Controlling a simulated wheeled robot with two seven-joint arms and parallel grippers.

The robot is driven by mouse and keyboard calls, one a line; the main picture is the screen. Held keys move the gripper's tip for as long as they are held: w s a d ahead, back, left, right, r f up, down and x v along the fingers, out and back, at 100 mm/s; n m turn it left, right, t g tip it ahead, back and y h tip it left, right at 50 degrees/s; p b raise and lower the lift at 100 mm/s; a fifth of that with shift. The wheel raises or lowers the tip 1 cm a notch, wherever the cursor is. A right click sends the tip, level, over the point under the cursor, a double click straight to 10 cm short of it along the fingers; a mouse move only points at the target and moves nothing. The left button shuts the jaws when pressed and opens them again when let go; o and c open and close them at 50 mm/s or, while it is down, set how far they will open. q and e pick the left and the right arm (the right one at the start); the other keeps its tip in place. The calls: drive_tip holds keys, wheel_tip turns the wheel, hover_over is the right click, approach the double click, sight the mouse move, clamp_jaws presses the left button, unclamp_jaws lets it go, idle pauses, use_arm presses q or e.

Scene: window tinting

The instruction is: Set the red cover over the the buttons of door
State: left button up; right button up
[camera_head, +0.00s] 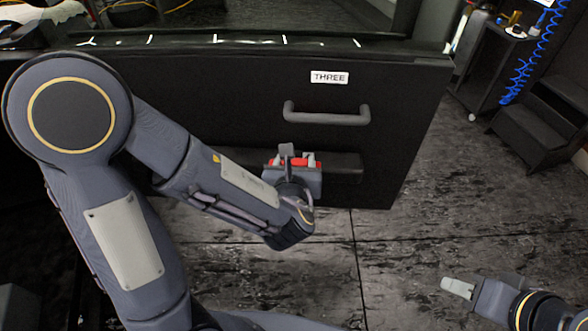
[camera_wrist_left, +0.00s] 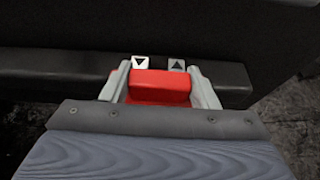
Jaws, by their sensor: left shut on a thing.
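The black door (camera_head: 225,95) carries a label "THREE", a grey handle and a dark armrest ledge. My left gripper (camera_head: 292,161) is at this ledge, below the handle. It is shut on the red cover (camera_head: 270,162), which also shows between the two fingers in the left wrist view (camera_wrist_left: 160,87). Two buttons with white arrow marks, a down-arrow button (camera_wrist_left: 140,62) and an up-arrow button (camera_wrist_left: 177,64), sit on the ledge just beyond the cover. Whether the cover touches the ledge is unclear. My right gripper (camera_head: 458,288) is low at the right, away from the door; its finger opening cannot be made out.
The grey door handle (camera_head: 326,114) juts out above the ledge. A dark step stool (camera_head: 545,122) and a cart (camera_head: 488,62) with a blue coiled hose stand at the right. The floor (camera_head: 400,250) in front of the door is clear.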

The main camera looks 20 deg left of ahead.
use_arm(q)
drive_tip(key=shift+b+x, duration=0.45)
drive_tip(key=shift+x, duration=0.95)
drive_tip(key=shift+w+a+r+b, duration=0.1)
drive_tip(key=shift+w+a, duration=0.1)
drive_tip(key=shift+w, duration=0.6)
drive_tip(key=shift+w+a+r+b, duration=0.1)
drive_tip(key=shift+w+a+b, duration=0.05)
drive_tip(key=shift+w, duration=0.65)
drive_tip(key=shift+w+a+r+b, duration=0.1)
drive_tip(key=shift+w+a, duration=0.1)
drive_tip(key=shift+w, duration=0.6)
drive_tip(key=shift+f+b, duration=0.75)
drive_tip(key=shift+b, duration=0.1)
drive_tip(key=shift+f+b, duration=0.3)
drive_tip(key=shift+b, duration=0.1)
drive_tip(key=o, duration=1.1)
drive_tip(key=p+v, duration=0.1)
drive_tip(key=v, duration=0.6)
drive_tip(key=shift+d+r, duration=0.1)
drive_tip(key=shift+s+r, duration=0.1)
drive_tip(key=shift+s, duration=0.25)
